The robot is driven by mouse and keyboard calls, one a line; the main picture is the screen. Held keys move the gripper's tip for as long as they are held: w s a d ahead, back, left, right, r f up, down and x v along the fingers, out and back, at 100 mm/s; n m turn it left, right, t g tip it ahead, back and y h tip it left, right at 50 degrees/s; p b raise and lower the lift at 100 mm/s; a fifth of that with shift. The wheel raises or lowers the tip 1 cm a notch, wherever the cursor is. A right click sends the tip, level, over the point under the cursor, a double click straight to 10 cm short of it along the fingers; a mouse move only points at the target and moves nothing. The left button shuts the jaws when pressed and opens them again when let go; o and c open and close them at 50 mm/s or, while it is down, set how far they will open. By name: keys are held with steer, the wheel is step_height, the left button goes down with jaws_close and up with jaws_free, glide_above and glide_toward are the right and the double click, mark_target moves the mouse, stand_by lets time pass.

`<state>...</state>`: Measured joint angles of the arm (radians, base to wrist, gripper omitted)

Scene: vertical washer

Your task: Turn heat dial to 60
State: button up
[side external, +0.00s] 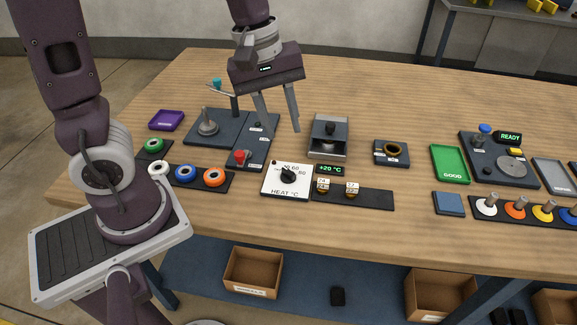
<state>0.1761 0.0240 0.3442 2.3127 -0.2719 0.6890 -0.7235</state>
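The heat dial is a black knob (288,174) on a white square plate (283,190) marked "HEAT °C", near the front middle of the table. Numbers including 60 and 80 show on the plate; the knob's exact pointing direction is too small to tell. A small display (330,169) to its right reads "+20 °C". My gripper (282,137) is open and empty, pointing down above and behind the dial, apart from it.
A red button (239,157) stands just left of and behind the dial. A grey press-like device (329,137) stands behind right. Brass pieces (322,186) sit on a dark strip (365,198) to the right. Coloured rings (186,173) lie to the left. The table front of the dial is clear.

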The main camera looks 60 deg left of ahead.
mark_target(288, 170)
steer(key=w+a+f+n, duration=0.1)
steer(key=f+n, duration=0.1)
steer(key=f, duration=0.1)
steer(key=w+a+f+n+g+y, duration=0.1)
steer(key=w+a+f+n, duration=0.1)
steer(key=f, duration=0.2)
steer(key=w+a+f+n, duration=0.1)
steer(key=f+n, duration=0.2)
steer(key=shift+w+a+f+g+y, duration=0.2)
steer(key=shift+w+g+y, duration=0.1)
steer(key=shift+g, duration=0.1)
step_height(288, 170, down, 7)
steer(key=shift+d+r, duration=0.1)
steer(key=shift+r, duration=0.1)
jaws_close()
